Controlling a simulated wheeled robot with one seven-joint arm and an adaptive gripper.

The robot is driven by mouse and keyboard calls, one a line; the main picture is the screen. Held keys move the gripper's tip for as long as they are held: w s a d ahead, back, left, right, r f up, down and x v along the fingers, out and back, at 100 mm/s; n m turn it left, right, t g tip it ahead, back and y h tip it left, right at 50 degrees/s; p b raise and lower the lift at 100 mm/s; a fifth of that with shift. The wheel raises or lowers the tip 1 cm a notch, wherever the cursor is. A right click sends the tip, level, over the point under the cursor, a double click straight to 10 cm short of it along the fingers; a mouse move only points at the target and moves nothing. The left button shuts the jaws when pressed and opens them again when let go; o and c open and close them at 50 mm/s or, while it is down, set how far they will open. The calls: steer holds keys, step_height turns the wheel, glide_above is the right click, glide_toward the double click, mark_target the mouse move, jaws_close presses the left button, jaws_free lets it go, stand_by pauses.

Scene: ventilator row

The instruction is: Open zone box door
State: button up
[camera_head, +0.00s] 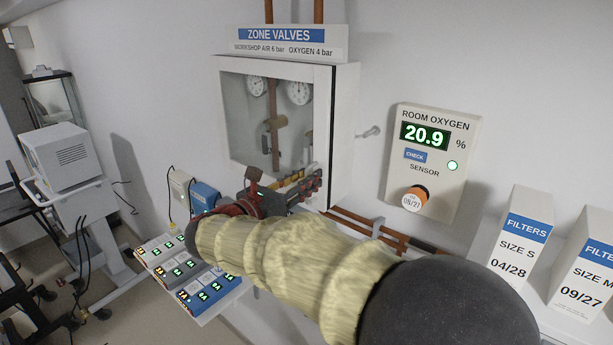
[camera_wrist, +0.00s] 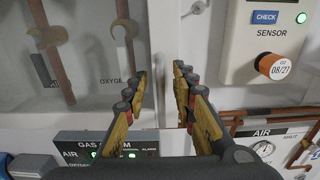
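The white zone valve box (camera_head: 343,140) hangs on the wall below the ZONE VALVES sign. Its front door (camera_head: 228,120) has a clear window, with gauges and pipes behind it, and looks shut. In the wrist view the door (camera_wrist: 100,12) fills the left side, and its right edge lies beyond my fingers. My gripper (camera_head: 310,180) is at the lower right part of the box front. In the wrist view my gripper (camera_wrist: 161,75) is open, with a clear gap and nothing held between the fingers. I cannot tell whether the fingers touch the door. My forearm hides what is below.
The room oxygen panel (camera_head: 433,155) is on the wall to the right, with a metal peg (camera_head: 369,131) between it and the box. Copper pipes (camera_head: 370,225) run below. Filter boxes (camera_head: 520,245) stand at the right. A gas alarm panel (camera_wrist: 105,143) sits under the box.

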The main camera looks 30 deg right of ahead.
steer(key=shift+d, duration=0.25)
steer(key=shift+c, duration=0.7)
jaws_close()
